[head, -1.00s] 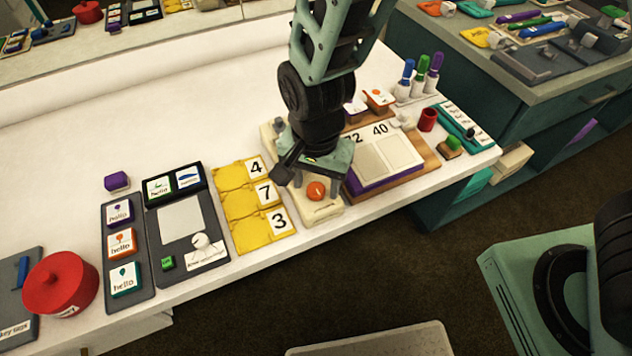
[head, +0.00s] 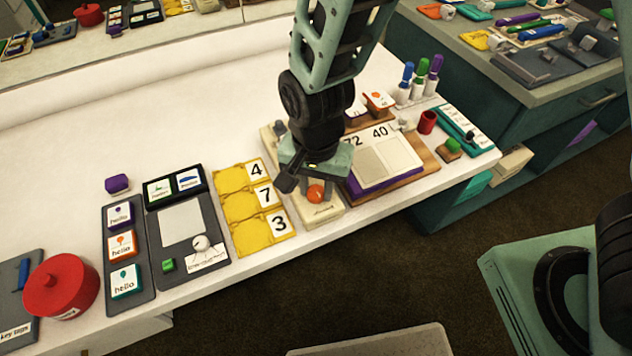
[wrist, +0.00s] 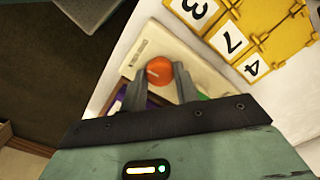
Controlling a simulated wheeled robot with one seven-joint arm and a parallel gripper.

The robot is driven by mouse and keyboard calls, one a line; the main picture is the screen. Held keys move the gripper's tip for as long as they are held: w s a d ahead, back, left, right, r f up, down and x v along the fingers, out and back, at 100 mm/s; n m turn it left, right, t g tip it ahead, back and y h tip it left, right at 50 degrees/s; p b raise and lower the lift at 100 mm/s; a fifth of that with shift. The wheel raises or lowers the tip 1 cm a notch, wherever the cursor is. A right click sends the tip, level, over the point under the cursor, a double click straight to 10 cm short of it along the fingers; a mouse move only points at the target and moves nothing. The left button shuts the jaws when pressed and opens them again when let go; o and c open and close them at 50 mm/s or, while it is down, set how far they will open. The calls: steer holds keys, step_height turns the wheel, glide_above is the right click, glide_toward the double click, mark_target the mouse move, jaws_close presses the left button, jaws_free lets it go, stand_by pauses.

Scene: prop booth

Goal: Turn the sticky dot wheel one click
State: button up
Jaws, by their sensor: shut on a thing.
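The sticky dot wheel seems to be an orange round knob (head: 316,193) on a cream base (head: 324,213) near the counter's front edge. In the wrist view the knob (wrist: 158,72) has a pale pointer mark. My gripper (head: 312,186) comes down over it from above. In the wrist view its two fingers (wrist: 158,78) stand on either side of the knob, shut on it. My gripper hides the back part of the base in the head view.
Yellow trays (head: 246,204) with number cards 4, 7 and 3 lie close on the left. A wooden board (head: 414,180) with cards numbered 72 and 40 lies close on the right. A red pot (head: 62,285) stands far left. The back of the counter is clear.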

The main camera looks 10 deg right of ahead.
mark_target(316, 190)
steer(key=n+p, duration=0.1)
steer(key=n, duration=0.3)
steer(key=shift+r, duration=0.1)
steer(key=n+p, duration=0.1)
steer(key=n, duration=0.3)
steer(key=shift+n, duration=0.3)
steer(key=n+p, duration=0.1)
steer(key=n, duration=0.3)
steer(key=shift+n, duration=2.1)
steer(key=shift+p, duration=0.3)
steer(key=o, duration=1)
steer(key=shift+c, duration=0.2)
step_height(316, 190, up, 17)
